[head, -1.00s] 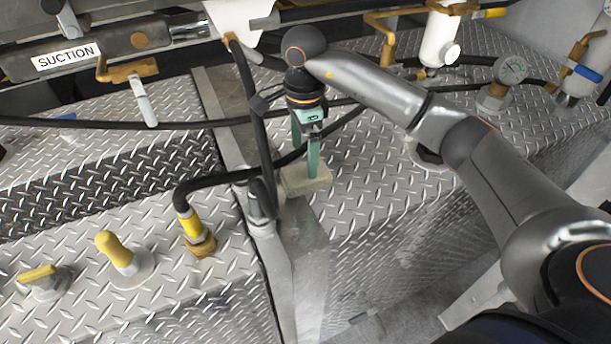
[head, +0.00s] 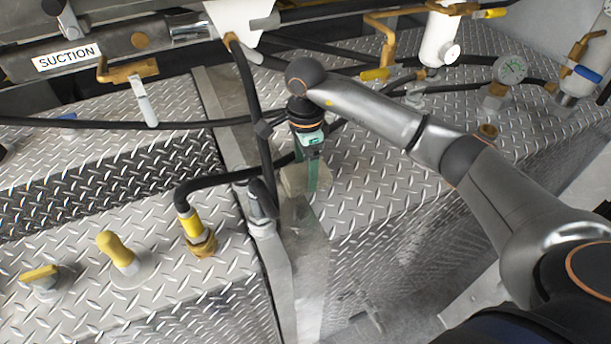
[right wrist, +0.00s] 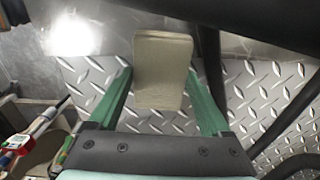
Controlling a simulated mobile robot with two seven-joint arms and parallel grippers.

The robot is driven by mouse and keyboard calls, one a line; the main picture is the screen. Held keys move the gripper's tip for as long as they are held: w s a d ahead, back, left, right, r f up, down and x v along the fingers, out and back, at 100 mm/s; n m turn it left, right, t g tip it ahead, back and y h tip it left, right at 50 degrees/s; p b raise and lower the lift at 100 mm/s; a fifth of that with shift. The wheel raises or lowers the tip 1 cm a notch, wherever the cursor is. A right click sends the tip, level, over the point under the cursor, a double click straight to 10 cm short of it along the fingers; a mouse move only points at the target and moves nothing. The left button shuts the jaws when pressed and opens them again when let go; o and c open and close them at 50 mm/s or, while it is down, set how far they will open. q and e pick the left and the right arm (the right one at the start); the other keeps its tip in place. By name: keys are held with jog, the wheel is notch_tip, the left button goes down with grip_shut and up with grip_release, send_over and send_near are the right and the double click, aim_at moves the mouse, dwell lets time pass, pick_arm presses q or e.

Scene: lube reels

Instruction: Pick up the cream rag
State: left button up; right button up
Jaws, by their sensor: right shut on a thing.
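The cream rag (head: 292,181) is a small block-like piece on the diamond-plate deck, close to the grey metal strip in the middle of the head view. My right gripper (head: 305,177) points down onto it, and a green finger hides part of the rag. In the right wrist view the rag (right wrist: 163,72) stands between the two green fingers of the right gripper (right wrist: 160,85), which are shut on it. I cannot tell whether the rag is clear of the deck. My left gripper is not in view.
A black hose (head: 248,95) runs down close to the left of the gripper. Another hose ends at a yellow-collared brass fitting (head: 197,232). A pressure gauge (head: 510,69) and a white valve body (head: 438,40) stand at the back right. Deck right of the rag is clear.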

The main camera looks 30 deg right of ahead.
jog(key=c, duration=0.5)
jog(key=shift+o, duration=0.2)
jog(key=shift+r, duration=0.15)
